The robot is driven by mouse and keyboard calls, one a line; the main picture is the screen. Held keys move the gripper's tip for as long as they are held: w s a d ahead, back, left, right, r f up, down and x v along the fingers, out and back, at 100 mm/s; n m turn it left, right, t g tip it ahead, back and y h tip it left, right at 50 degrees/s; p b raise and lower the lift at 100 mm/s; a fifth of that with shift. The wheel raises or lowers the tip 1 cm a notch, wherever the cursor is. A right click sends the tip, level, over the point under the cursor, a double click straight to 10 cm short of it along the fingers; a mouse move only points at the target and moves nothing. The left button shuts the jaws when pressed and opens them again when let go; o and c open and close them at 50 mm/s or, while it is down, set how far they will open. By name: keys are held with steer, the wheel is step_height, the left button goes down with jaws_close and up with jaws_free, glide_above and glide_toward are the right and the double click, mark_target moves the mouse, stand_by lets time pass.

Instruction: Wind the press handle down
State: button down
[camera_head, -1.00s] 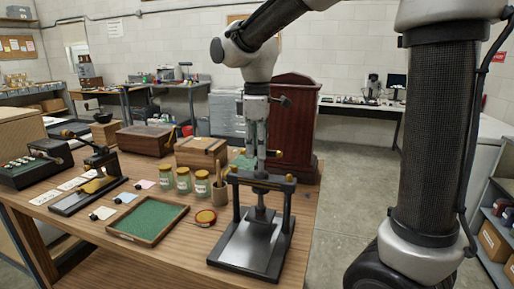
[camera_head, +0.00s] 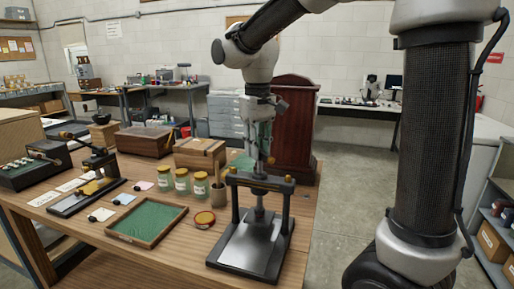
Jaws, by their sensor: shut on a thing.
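The press (camera_head: 254,245) stands at the front right of the wooden table, with a dark base plate, two black posts and a black crossbeam (camera_head: 262,182) with brass fittings. Its screw runs down through the middle of the crossbeam to a pad low over the base plate. My gripper (camera_head: 263,152) points straight down just above the crossbeam and is shut on the press handle (camera_head: 270,160). The fingers hide most of the handle; a small end shows at their right side.
A green-lined tray (camera_head: 178,208), several lidded jars (camera_head: 181,182), a small round tin (camera_head: 204,219) and a brush pot (camera_head: 221,191) stand left of the press. Wooden boxes (camera_head: 199,153) are behind. The table's right edge is close to the press.

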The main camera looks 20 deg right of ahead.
steer(key=shift+m, duration=0.3)
steer(key=shift+r, duration=0.1)
steer(key=c, duration=1.6)
jaws_free()
step_height(320, 180, up, 12)
